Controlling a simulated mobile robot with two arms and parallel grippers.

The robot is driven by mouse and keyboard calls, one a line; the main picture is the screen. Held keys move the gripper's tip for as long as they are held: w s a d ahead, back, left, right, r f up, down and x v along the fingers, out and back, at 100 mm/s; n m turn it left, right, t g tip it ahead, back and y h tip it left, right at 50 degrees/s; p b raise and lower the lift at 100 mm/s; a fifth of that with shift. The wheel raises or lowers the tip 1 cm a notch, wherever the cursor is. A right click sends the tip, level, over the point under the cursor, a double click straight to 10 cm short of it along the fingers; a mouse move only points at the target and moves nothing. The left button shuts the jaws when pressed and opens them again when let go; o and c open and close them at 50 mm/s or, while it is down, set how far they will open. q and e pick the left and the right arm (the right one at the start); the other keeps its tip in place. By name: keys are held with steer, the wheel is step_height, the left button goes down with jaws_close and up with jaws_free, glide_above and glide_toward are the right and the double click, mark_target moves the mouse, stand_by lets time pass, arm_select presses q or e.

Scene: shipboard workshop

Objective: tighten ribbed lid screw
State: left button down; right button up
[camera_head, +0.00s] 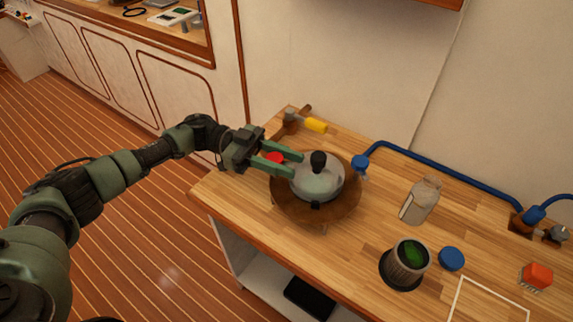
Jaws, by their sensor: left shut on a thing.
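My left gripper (294,165) reaches in from the left over the near left part of the bench. Its two fingers stand apart with a small red lid-like thing (274,158) between them, and they look shut on it. The fingers hide much of it, and I cannot make out ribs or what is under it. The fingertips overlap the left edge of a clear domed lid with a black knob (319,162); I cannot tell whether they touch it. The dome sits on a round brown stand (343,208). My right gripper is not in view.
A yellow-handled tool (316,125) lies behind the stand. To the right are a blue pipe (440,166), a bottle (420,201), a dark ribbed cup with green inside (406,263), a blue disc (451,258) and a red block (537,274). Bare wood lies between them.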

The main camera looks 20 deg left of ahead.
arm_select(q)
steer(key=shift+r, duration=0.1)
stand_by(0.3)
steer(key=c, duration=1)
jaws_free()
